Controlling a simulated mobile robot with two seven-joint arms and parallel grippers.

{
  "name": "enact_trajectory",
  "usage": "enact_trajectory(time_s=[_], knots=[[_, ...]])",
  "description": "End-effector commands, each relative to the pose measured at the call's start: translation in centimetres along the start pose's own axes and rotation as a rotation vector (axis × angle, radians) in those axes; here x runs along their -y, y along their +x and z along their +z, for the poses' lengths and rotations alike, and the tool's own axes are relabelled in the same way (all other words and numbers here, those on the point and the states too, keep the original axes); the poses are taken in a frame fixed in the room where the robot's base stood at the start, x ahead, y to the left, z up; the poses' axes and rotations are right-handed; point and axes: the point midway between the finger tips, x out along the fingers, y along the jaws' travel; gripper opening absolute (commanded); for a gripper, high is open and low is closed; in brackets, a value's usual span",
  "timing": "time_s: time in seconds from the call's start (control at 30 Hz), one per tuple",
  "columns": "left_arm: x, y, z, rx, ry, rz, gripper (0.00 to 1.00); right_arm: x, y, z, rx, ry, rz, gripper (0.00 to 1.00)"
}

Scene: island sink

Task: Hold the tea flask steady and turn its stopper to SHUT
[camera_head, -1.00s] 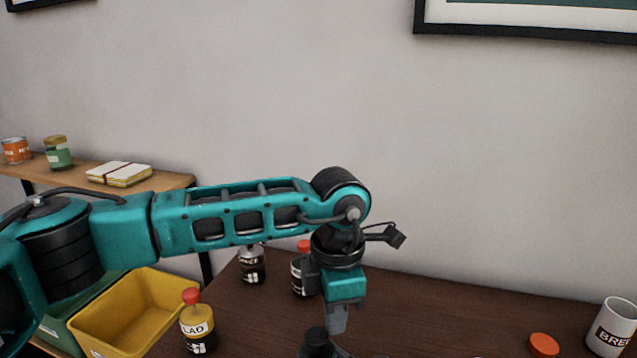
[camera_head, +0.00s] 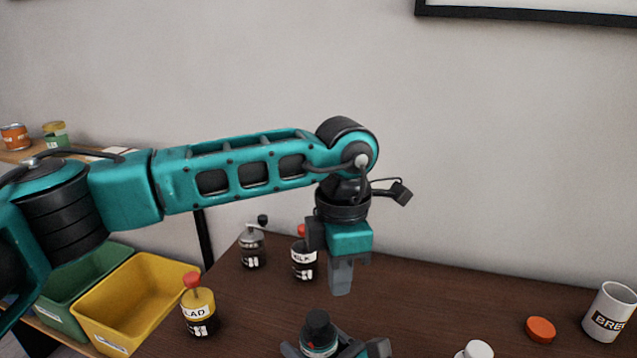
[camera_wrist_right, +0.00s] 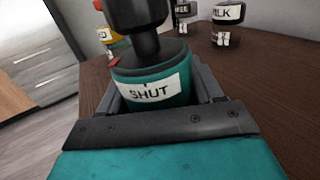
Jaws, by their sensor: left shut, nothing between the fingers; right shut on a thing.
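The tea flask (camera_head: 318,345) stands upright low in the head view, with a black stopper (camera_head: 318,322) on top. In the right wrist view its teal body (camera_wrist_right: 150,92) carries a white SHUT label, and a red mark on the stopper's collar sits left of that label, not lined up with it. My right gripper (camera_head: 337,352) is shut around the flask's body; its fingers show on both sides in the wrist view. My left gripper (camera_head: 341,278) points down, shut and empty, above and beyond the stopper, apart from it. The flask's lower part is hidden.
A yellow bin (camera_head: 135,300) and green bin (camera_head: 75,290) are left of the table. An orange lid (camera_head: 541,329), white mug (camera_head: 608,312) and white knob-like thing (camera_head: 476,350) are right.

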Motion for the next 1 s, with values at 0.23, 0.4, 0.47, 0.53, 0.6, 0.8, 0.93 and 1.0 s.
enact_trajectory(time_s=[0.23, 0.4, 0.47, 0.53, 0.6, 0.8, 0.93, 1.0], knots=[[0.0, -2.0, 0.0, 0.0, 0.001, 0.0, 0.0, -0.2, 0.0, -0.2, -0.004, 0.001, 0.004, 0.31], [0.0, -1.9, 0.0, 0.0, 0.001, -0.001, 0.0, -0.2, 0.0, -0.2, -0.004, 0.001, 0.005, 0.31], [0.0, -2.0, 0.0, 0.001, -0.004, -0.001, 0.0, -0.2, 0.0, -0.2, -0.004, 0.001, 0.005, 0.31], [0.0, -2.0, 0.0, 0.002, -0.029, -0.001, 0.0, -0.2, 0.0, -0.2, -0.004, 0.002, 0.005, 0.31], [0.0, -2.1, -0.1, 0.004, -0.086, -0.003, 0.0, -0.2, 0.0, -0.2, -0.004, 0.002, 0.005, 0.31], [0.0, -2.6, -0.6, 0.013, -0.332, -0.009, 0.0, -0.2, 0.0, -0.2, -0.004, 0.002, 0.005, 0.31], [0.0, -2.9, -0.7, 0.018, -0.458, -0.013, 0.0, -0.2, 0.0, -0.2, -0.004, 0.002, 0.005, 0.31], [0.0, -2.9, -0.8, 0.018, -0.498, -0.015, 0.0, -0.2, 0.0, -0.2, -0.003, 0.002, 0.005, 0.31]])
